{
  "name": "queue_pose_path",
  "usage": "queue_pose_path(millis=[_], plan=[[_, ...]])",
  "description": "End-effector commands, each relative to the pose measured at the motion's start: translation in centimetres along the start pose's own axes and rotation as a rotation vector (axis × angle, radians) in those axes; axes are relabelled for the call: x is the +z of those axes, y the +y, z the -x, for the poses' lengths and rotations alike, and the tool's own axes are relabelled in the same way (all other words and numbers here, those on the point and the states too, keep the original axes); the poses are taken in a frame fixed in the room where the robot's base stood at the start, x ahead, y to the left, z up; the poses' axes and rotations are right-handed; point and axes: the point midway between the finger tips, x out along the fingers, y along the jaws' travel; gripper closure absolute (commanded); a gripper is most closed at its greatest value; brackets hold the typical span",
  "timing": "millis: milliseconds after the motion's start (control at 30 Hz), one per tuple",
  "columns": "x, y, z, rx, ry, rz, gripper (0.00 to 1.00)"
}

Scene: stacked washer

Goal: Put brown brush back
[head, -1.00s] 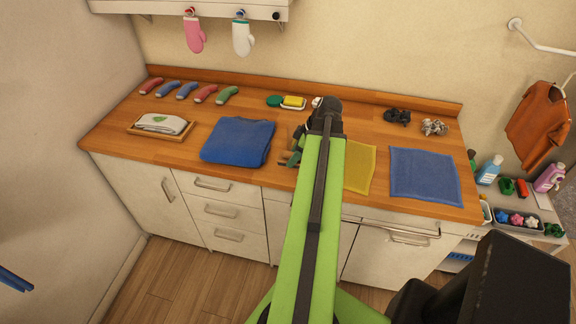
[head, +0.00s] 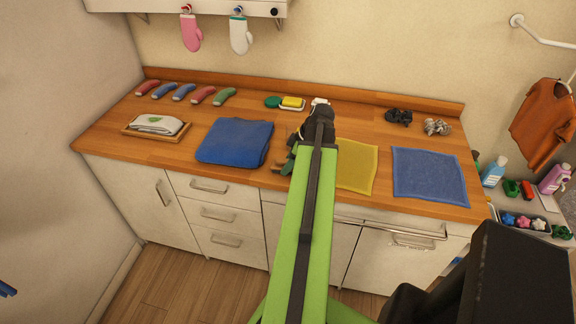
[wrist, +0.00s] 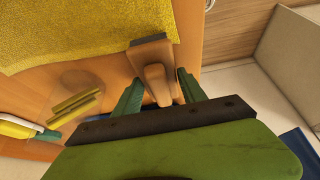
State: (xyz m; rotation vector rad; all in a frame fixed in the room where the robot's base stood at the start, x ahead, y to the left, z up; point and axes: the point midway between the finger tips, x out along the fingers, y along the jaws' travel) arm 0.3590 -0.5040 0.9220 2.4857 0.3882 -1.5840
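The brown brush (wrist: 153,72) lies on the wooden counter (head: 160,105) in the wrist view. Its block lies against the edge of the yellow cloth (wrist: 85,30), and its rounded handle points toward my gripper (wrist: 160,92). The two teal fingers stand apart, one on each side of the handle, with a visible gap on the right. In the head view my gripper (head: 286,165) is low over the counter between the blue folded towel (head: 235,142) and the yellow cloth.
In the wrist view a yellow ridged object (wrist: 75,106) and a yellow-and-white item (wrist: 18,128) lie to the left. A yellow sponge on a dish (head: 292,103) is at the back. A blue cloth (head: 430,175) lies to the right. The counter's front edge is close.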

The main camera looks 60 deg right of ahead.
Motion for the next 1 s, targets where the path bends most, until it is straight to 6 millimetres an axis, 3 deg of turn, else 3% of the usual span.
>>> queue_pose_path(millis=[133, 567, 767, 1000], plan=[[0.0, 0.0, 0.1, 0.0, 0.0, -0.001, 0.33], [-0.2, 0.0, 1.0, 0.001, 0.001, -0.002, 0.33], [-0.4, 0.0, 4.6, 0.001, 0.001, -0.003, 0.33], [-0.5, 0.1, 10.4, 0.002, 0.001, -0.004, 0.33]])
